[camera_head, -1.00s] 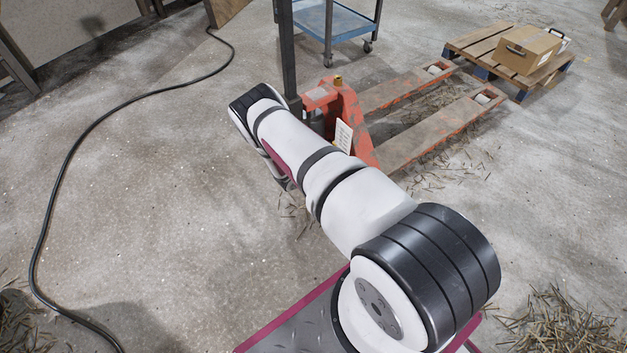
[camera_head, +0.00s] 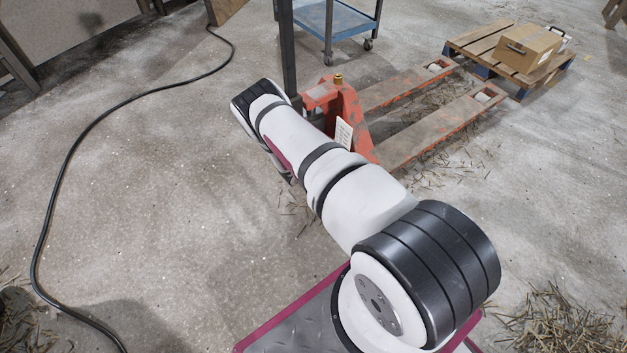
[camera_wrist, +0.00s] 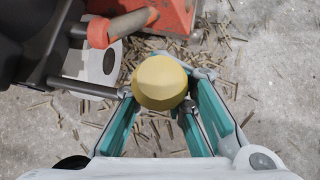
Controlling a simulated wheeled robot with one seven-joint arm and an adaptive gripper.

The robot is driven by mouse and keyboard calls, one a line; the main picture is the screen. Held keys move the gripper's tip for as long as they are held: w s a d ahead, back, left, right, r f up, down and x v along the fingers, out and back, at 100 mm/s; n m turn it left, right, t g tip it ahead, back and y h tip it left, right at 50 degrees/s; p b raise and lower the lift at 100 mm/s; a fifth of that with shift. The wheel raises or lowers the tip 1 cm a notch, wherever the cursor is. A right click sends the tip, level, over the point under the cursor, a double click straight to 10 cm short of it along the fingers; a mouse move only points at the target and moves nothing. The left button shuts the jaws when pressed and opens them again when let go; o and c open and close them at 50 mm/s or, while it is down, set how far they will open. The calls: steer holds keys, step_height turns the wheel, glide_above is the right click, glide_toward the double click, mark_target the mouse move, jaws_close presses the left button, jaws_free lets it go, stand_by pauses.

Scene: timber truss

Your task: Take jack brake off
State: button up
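The orange pallet jack (camera_head: 355,125) stands past my arm in the head view, its forks pointing away to the upper right. In the wrist view a yellow knob (camera_wrist: 160,83) sits at the end of a dark rod (camera_wrist: 88,89) that comes from the left; this looks like the brake lever. My gripper (camera_wrist: 167,92) has its teal fingers spread on either side of the knob. A small gap shows on the right; contact on the left cannot be told. The knob partly hides the fingers. In the head view my forearm hides the gripper and the knob.
A wooden pallet (camera_head: 480,48) with a cardboard box (camera_head: 528,48) is at the upper right. A black cable (camera_head: 75,150) curves over the floor at left. Straw lies around the jack.

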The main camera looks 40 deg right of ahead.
steer(key=o, duration=0.9)
steer(key=shift+s+d, duration=0.1)
steer(key=shift+d, duration=0.05)
steer(key=shift+p+v, duration=1.95)
steer(key=shift+v, duration=1.15)
steer(key=shift+f, duration=0.1)
